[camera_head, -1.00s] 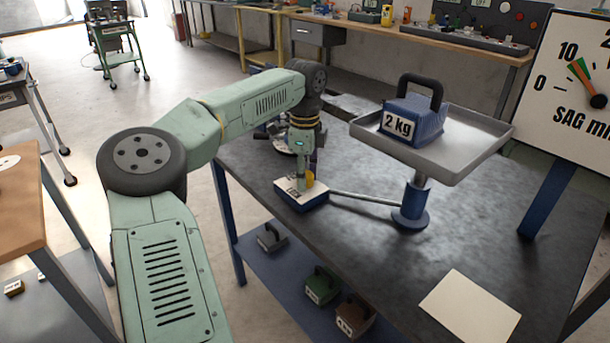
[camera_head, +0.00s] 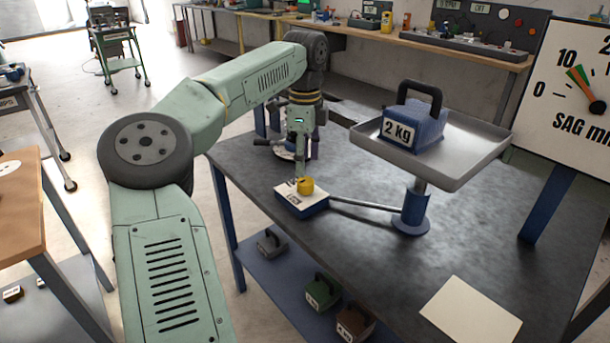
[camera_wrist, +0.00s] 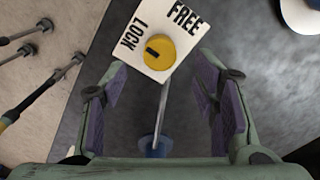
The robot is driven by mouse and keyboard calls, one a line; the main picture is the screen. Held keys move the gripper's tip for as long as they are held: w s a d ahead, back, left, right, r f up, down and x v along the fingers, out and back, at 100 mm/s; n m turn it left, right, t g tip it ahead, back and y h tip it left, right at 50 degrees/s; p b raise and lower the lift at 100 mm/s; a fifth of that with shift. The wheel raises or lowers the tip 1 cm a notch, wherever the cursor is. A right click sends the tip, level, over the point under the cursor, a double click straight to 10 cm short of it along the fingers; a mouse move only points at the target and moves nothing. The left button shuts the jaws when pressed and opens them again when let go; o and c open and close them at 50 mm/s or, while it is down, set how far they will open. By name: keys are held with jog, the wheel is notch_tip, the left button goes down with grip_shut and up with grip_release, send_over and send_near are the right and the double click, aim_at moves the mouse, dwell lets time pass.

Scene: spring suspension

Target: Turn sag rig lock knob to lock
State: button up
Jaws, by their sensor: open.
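The yellow lock knob (camera_head: 305,186) sits on a small blue block with a white label plate (camera_head: 290,198). In the wrist view the knob (camera_wrist: 165,60) lies ahead of the fingers, on the plate lettered LOCK and FREE (camera_wrist: 184,16). The knob's black mark is on its left part, slanting toward the LOCK side. My gripper (camera_head: 299,158) is above and behind the knob, apart from it.
A rod joins the block to a blue post (camera_head: 414,208) carrying a grey tray (camera_head: 470,150) with a 2 kg weight (camera_head: 412,122). The SAG dial (camera_head: 575,85) stands at right. A blank sheet (camera_head: 470,308) lies on the dark table, whose middle is clear.

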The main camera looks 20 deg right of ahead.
aim_at(305, 180)
jog(key=shift+r, duration=2.7)
